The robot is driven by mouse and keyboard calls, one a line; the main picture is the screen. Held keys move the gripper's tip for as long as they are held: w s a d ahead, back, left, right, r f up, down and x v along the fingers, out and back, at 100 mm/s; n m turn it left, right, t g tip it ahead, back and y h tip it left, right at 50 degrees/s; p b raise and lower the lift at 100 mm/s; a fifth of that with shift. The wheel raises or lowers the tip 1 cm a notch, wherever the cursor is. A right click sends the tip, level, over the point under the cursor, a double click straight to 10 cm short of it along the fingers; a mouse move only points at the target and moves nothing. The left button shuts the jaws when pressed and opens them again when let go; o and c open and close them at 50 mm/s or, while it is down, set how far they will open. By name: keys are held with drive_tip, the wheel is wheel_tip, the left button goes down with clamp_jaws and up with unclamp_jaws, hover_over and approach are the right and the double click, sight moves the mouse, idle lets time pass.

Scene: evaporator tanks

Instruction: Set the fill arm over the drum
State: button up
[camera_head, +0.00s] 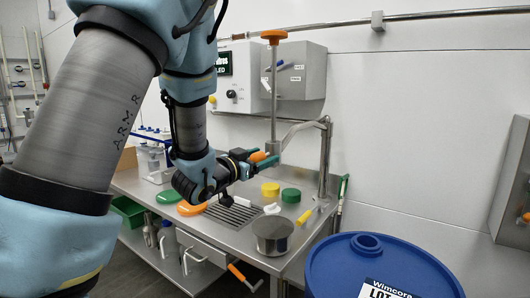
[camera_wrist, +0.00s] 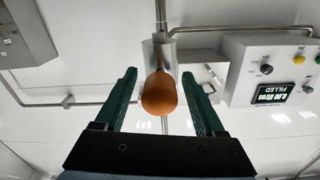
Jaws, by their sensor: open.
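The fill arm (camera_head: 303,124) is a bent steel pipe on a post at the right end of the steel counter. A block at its left end carries a tall vertical rod with an orange top knob (camera_head: 274,36). An orange handle (camera_head: 258,156) sticks out from the block. My gripper (camera_head: 262,160) is open at this handle. In the wrist view, the orange handle (camera_wrist: 159,94) lies between the spread fingers of my gripper (camera_wrist: 160,74), with gaps on both sides. The blue drum (camera_head: 335,270) stands at lower right, with a round raised opening on top; the fill arm's block is left of it.
The counter (camera_head: 140,187) holds a steel pot (camera_head: 272,236), yellow and green (camera_head: 291,195) lids and a grate. A grey control box with a display (camera_wrist: 270,93) hangs on the wall. A grey wall box (camera_head: 515,180) is at far right.

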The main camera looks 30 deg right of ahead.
drive_tip(key=shift+x, duration=0.85)
drive_tip(key=shift+c, duration=0.2)
clamp_jaws()
